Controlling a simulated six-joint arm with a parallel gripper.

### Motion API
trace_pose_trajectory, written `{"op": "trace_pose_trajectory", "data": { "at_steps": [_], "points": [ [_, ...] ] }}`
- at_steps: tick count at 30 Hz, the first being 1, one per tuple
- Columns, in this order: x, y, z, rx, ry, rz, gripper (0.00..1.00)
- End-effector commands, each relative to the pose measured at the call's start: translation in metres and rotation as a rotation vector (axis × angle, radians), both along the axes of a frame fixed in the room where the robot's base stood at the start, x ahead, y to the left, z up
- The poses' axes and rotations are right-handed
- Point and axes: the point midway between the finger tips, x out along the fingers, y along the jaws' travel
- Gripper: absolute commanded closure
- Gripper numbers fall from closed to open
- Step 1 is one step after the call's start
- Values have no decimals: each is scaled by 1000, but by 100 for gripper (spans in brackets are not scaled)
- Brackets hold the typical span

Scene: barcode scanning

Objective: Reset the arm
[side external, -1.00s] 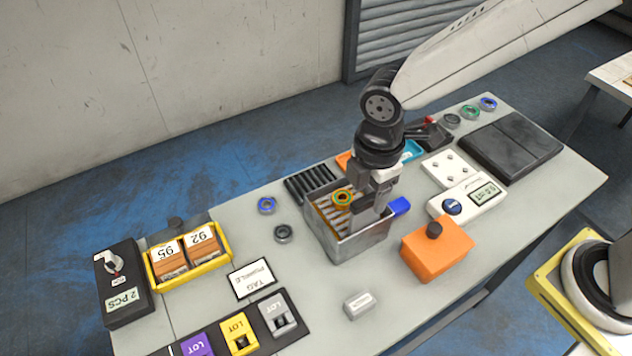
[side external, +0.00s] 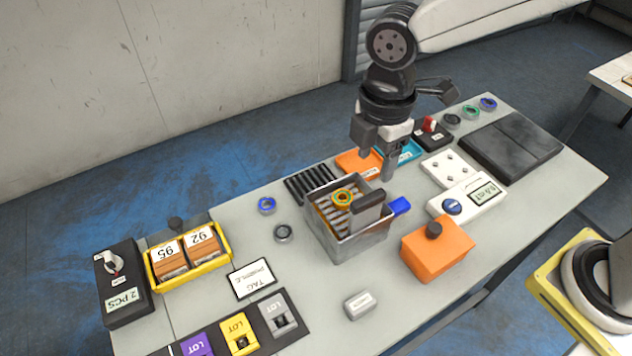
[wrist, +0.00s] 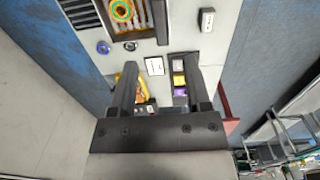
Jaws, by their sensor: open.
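My gripper (side external: 376,162) is open and empty, above and behind the grey metal bin (side external: 349,246) in the side view. In the wrist view my gripper (wrist: 159,80) has its two dark fingers wide apart with nothing between them. A grey block with a black top (side external: 368,207) stands in the right part of the bin, apart from the fingers. A yellow-orange ring (side external: 342,196) lies beside it on light rods. The bin also shows at the top of the wrist view (wrist: 106,26).
An orange box with a black knob (side external: 437,253) stands right of the bin. A yellow tray (side external: 188,268) holds brown boxes at left. A scale (side external: 470,198), a small white block (side external: 359,305) and LOT holders (side external: 240,333) are on the grey table. The front middle is mostly clear.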

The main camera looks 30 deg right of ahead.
Motion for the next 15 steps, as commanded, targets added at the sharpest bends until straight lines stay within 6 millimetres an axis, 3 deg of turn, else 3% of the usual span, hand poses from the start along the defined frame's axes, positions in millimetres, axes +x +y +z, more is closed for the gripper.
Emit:
{"op": "trace_pose_trajectory", "data": {
  "at_steps": [8, 15],
  "points": [
    [2, -8, -4, 3, -5, -55, 38],
    [8, -52, -21, 29, -40, -358, 38]
  ]
}}
